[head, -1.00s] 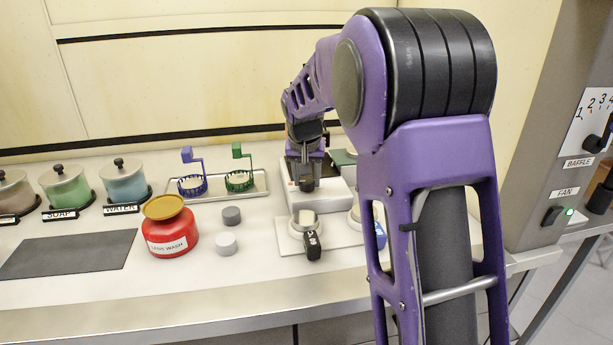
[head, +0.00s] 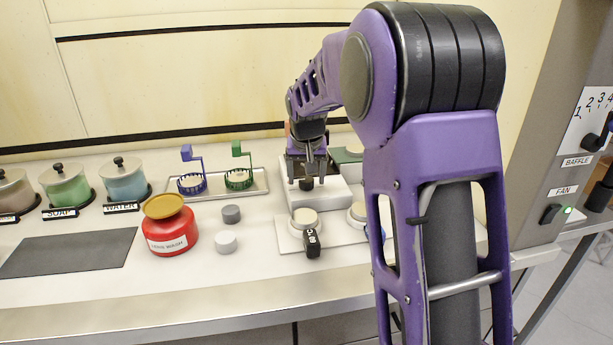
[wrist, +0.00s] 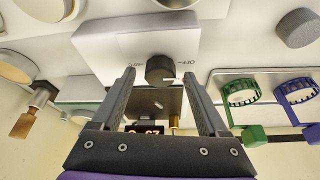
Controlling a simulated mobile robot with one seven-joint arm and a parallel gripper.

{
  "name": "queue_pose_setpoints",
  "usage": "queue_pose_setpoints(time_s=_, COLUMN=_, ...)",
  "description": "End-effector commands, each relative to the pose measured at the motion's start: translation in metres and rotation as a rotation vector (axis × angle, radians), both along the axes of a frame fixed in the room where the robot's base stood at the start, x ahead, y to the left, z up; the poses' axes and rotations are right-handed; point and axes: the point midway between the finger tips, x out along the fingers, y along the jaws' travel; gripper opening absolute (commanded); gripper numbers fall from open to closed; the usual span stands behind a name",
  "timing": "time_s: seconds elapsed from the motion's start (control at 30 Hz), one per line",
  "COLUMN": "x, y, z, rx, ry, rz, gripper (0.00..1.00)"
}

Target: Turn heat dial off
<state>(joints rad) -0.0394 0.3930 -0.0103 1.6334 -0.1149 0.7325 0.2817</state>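The heat dial (head: 306,184) is a black knob on the front of a white box (head: 332,195) in the head view. In the wrist view the dial (wrist: 160,70) has a white pointer mark, and an "OFF" label is printed beside it on the white box (wrist: 110,45). My gripper (head: 314,172) is just above and behind the dial in the head view. In the wrist view its two fingers (wrist: 159,74) are spread apart, one on each side of the dial, with gaps visible; I see no contact. Nothing is held.
A tray (head: 262,184) with blue and green baskets stands left of the white box. A pale board with round pieces (head: 290,236) lies in front.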

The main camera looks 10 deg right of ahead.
Motion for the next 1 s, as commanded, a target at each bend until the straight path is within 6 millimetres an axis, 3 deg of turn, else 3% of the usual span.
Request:
queue_pose_setpoints(time_s=0.23, x=0.000, y=0.000, z=0.001, rx=0.001, ry=0.001, rz=-0.001, gripper=0.77)
queue_pose_setpoints(time_s=0.37, x=-0.004, y=0.001, z=0.011, rx=0.000, ry=-0.001, rz=-0.001, gripper=0.77)
queue_pose_setpoints(time_s=1.0, x=-0.057, y=0.011, z=0.141, rx=0.000, ry=-0.003, rz=0.000, gripper=0.77)
